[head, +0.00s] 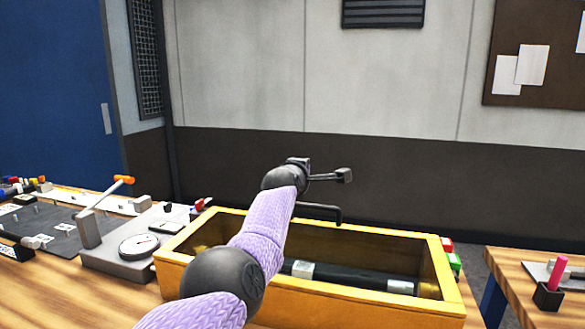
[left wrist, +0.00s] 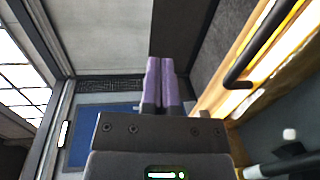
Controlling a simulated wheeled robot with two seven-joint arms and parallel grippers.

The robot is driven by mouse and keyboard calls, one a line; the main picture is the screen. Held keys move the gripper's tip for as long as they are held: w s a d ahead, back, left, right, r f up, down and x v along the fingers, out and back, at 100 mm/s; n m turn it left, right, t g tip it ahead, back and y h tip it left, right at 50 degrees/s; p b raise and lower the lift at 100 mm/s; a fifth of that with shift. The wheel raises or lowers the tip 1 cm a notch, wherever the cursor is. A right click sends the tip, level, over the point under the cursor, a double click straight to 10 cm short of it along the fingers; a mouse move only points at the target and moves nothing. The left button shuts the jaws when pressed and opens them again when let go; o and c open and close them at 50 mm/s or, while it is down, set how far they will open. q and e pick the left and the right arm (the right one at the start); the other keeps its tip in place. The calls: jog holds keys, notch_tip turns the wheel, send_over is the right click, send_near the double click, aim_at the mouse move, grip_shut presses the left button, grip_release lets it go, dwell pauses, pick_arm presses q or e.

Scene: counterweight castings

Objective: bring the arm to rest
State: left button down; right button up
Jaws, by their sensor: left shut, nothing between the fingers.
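My left arm, with purple links and dark grey joints, comes in from the bottom of the head view and reaches up over the yellow box (head: 330,304). Its hand is at the arm's far end, above the box's back edge; its fingers cannot be made out there. In the left wrist view my left gripper (left wrist: 163,75) has its two purple fingers together, with nothing between them. A dark bent bar (head: 320,208) is close beside the hand near the box's back rim; it also shows in the left wrist view (left wrist: 265,45), apart from the fingers. My right gripper is out of view.
A dark cylinder (head: 335,276) with pale bands lies in the yellow box. A grey fixture with a dial (head: 139,246) and an orange-tipped lever (head: 107,194) stand left of it on the wooden table. Another table (head: 510,262) is at right.

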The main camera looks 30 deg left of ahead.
pick_arm(q)
notch_tip(320, 180, up, 10)
jog(key=s+p, duration=0.2)
jog(key=shift+d+f+p, duration=0.15)
jog(key=shift+p, duration=0.25)
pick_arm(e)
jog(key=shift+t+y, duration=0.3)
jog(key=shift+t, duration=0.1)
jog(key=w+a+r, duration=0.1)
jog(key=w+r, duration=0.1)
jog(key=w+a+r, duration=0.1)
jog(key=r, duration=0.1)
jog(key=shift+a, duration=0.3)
